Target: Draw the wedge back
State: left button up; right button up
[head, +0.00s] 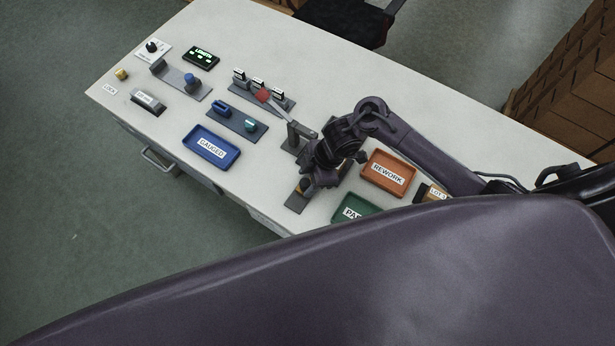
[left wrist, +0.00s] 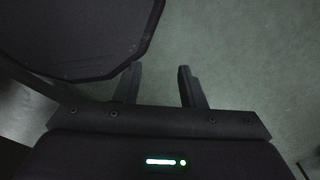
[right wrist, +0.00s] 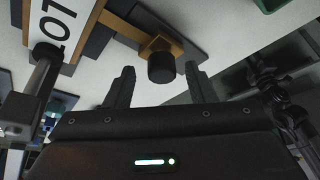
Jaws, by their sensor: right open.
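The wedge (right wrist: 128,30) is a tan bar with a black round knob (right wrist: 161,68) at its near end, in the right wrist view. It lies on a dark grey plate (right wrist: 185,40). In the head view my right gripper (head: 318,172) hides most of this fixture; the plate's near end (head: 296,203) shows. My left gripper (left wrist: 158,82) is open and empty above the floor.
A lever with a red ball (head: 262,95) stands left of my right gripper. The orange REWORK tray (head: 372,184) and a green tray (head: 340,214) lie to its right, the blue GAUGED tray (head: 193,152) to its left. The bench's near edge is close to the plate.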

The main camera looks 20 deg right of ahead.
jog(key=shift+s+a, duration=0.1)
jog(key=shift+s, duration=0.05)
grip_shut()
jog(key=shift+s+a+p, duration=0.35)
jog(key=shift+s+a, duration=0.25)
jog(key=shift+a, duration=0.2)
jog(key=shift+s+a+p, duration=0.35)
jog(key=shift+s+a, duration=0.25)
jog(key=shift+a, duration=0.15)
pick_arm(q)
jog(key=shift+w+d+r, duration=0.25)
jog(key=shift+w+r, duration=0.25)
jog(key=shift+r, duration=0.15)
pick_arm(e)
jog(key=shift+f, duration=0.1)
grip_release()
jog(key=shift+a, duration=0.15)
pick_arm(q)
jog(key=shift+a, duration=0.1)
